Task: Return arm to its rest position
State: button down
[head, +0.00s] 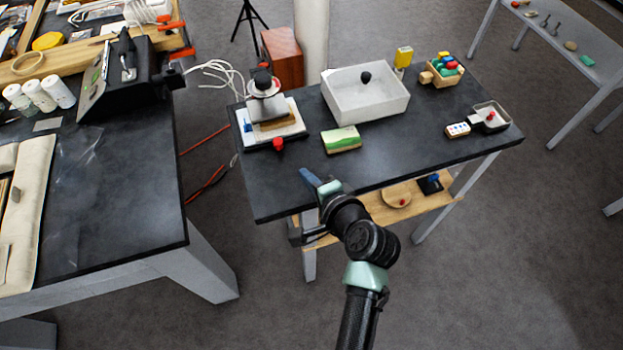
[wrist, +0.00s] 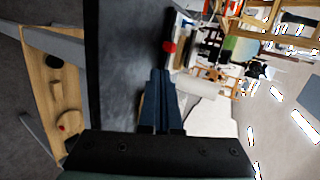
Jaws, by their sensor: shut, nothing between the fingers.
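My gripper (head: 309,178) shows in the head view at the front edge of the middle dark table (head: 300,200), pointing up and left. Its blue fingers (wrist: 158,88) are together in the wrist view, with nothing between them. My arm reaches up from the bottom of the head view, bent at the black wrist joint. The gripper looks apart from the objects on the table; its exact height above the tabletop is hard to tell.
The table holds a white bin (head: 365,105), a green-topped block (head: 341,139), a stand device (head: 268,112), a wooden block tray (head: 442,72) and a grey tray (head: 490,118). A wooden shelf (head: 380,211) sits below. Another dark table (head: 100,200) is left.

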jog(key=shift+s+d+r, duration=0.2)
jog(key=shift+s+r, duration=0.05)
jog(key=shift+s, duration=0.2)
